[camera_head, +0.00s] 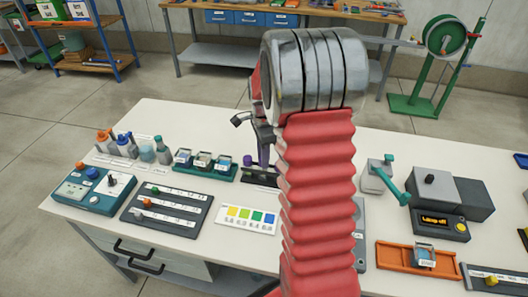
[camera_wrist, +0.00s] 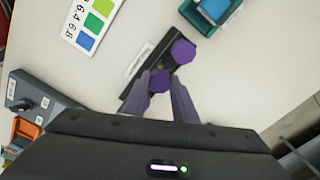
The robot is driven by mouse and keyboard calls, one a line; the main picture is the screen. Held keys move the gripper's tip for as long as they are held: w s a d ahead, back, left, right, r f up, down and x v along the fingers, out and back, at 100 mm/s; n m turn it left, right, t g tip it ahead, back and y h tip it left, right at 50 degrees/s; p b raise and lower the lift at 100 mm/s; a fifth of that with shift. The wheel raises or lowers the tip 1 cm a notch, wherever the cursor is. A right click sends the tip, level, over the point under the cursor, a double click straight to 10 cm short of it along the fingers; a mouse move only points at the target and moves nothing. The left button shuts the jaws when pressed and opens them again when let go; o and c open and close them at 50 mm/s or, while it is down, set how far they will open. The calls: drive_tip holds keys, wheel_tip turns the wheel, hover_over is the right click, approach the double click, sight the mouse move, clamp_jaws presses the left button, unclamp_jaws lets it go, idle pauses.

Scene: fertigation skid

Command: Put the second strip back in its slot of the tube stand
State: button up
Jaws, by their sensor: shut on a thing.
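The tube stand (camera_wrist: 143,92) is a low black bar with a pale label strip beside it; in the head view the stand (camera_head: 262,181) sits behind my arm, partly hidden. One purple-capped strip tube (camera_wrist: 183,52) stands in it. My gripper (camera_wrist: 166,84) is shut on a second purple-capped piece (camera_wrist: 159,79), over the other part of the stand. In the head view this held piece (camera_head: 263,156) is upright, its lower end close to the stand. I cannot tell whether it is seated in a slot.
A colour chart card (camera_head: 246,218) and a dark slotted rack (camera_head: 167,208) lie to the left. A grey device (camera_head: 372,176), a meter (camera_head: 440,223) and an orange tray (camera_head: 392,255) stand at right.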

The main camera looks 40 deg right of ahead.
drive_tip(key=shift+f, duration=0.4)
drive_tip(key=o, duration=0.9)
drive_tip(key=shift+r, duration=0.1)
drive_tip(key=shift+r, duration=3.45)
